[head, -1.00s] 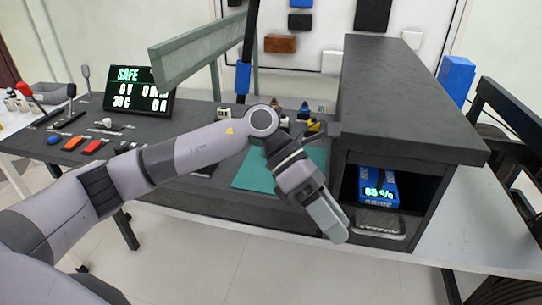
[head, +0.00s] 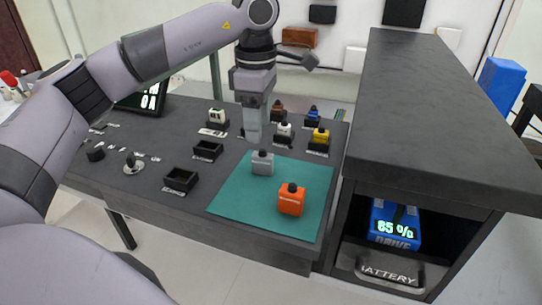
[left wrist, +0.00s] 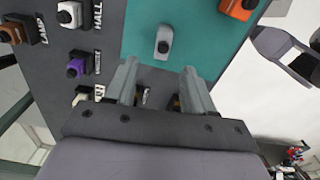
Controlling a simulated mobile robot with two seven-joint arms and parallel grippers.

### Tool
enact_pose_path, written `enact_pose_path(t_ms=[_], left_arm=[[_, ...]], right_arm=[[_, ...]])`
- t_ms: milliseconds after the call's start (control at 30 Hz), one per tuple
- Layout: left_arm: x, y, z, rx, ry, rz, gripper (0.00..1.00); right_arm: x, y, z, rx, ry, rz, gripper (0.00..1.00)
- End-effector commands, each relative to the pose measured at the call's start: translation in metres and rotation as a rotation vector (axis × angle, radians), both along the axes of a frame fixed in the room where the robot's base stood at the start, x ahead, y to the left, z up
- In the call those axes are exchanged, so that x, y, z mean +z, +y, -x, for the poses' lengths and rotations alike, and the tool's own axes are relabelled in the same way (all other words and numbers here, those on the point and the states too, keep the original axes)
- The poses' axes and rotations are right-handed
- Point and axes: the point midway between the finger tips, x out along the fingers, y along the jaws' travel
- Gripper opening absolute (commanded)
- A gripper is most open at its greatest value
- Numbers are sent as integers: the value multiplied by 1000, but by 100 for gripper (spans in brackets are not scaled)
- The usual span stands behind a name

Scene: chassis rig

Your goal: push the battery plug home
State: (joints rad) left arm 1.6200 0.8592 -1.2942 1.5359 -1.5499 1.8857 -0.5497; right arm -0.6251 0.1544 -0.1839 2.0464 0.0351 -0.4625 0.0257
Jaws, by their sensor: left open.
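On the teal mat (head: 235,205) stand a grey block (head: 262,163) and an orange block (head: 292,201), each with a dark knob. They also show in the left wrist view, grey (left wrist: 164,42) and orange (left wrist: 238,8). My left gripper (head: 253,137) points down behind the grey block. Its fingers (left wrist: 160,80) are apart with nothing between them. My right gripper is not seen.
Coloured plugs in holders, including a yellow one (head: 320,137), stand behind the mat. Empty dark sockets (head: 181,180) lie to its left. The cabinet (head: 425,110) rises on the right. A display (head: 148,101) is partly hidden behind my arm.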

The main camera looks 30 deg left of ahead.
Motion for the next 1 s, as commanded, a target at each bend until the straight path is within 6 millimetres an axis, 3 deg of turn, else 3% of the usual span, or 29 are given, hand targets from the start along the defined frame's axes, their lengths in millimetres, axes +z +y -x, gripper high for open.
enact_pose_path(t_ms=[400, 733, 767, 900, 1000], left_arm=[[-57, -8, -2, 1, 3, 0, 53], [-65, -8, -2, 0, 1, 1, 53], [-65, -8, -2, 0, 1, 1, 47], [-64, -9, -2, 0, 1, 1, 1], [-64, -9, -2, 0, 1, 1, 0]], right_arm=[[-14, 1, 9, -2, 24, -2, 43], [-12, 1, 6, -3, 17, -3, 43], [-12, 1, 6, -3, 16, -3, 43], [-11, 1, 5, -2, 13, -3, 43], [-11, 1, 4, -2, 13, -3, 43]])
